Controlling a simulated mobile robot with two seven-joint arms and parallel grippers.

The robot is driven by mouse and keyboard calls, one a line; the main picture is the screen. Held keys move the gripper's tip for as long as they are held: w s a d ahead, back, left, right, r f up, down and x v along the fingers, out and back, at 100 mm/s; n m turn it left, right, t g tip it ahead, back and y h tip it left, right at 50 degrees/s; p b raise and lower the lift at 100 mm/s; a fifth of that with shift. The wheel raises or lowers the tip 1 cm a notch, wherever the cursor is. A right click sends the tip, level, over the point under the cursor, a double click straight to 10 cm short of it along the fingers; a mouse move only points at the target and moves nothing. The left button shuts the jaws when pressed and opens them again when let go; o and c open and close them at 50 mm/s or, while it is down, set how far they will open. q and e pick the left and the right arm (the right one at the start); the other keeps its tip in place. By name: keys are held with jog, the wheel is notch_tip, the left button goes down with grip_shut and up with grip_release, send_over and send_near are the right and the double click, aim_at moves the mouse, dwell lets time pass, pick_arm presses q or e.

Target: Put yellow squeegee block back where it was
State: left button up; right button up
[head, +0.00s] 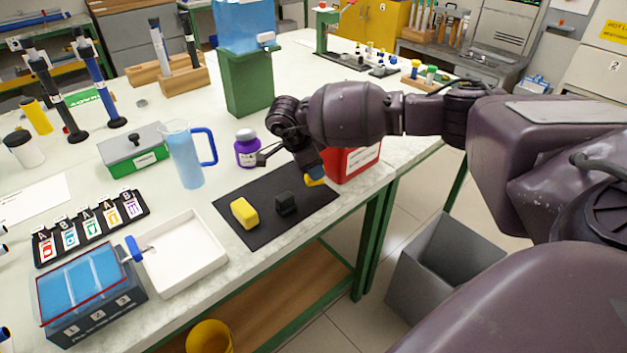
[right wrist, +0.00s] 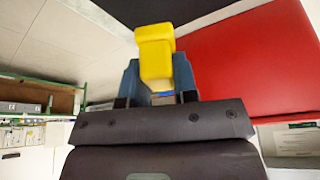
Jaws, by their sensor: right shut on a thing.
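My right gripper (head: 313,172) is over the right part of a black mat (head: 262,226), close to a red container. It is shut on a yellow block (head: 315,181), likely the squeegee block. In the right wrist view the fingers (right wrist: 157,78) hold the yellow block (right wrist: 155,50) from both sides, with a small blue part showing below it. I cannot tell whether the held block touches the mat. Another yellow block (head: 244,213) lies at the mat's left, and a black block (head: 286,203) lies near its middle. My left gripper is not in view.
The red container (head: 350,165) stands just right of the gripper; its red side (right wrist: 255,60) fills the right of the wrist view. The table edge is close in front.

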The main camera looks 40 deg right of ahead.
notch_tip(320, 180, down, 4)
jog(key=shift+f, duration=0.1)
jog(key=o, duration=0.9)
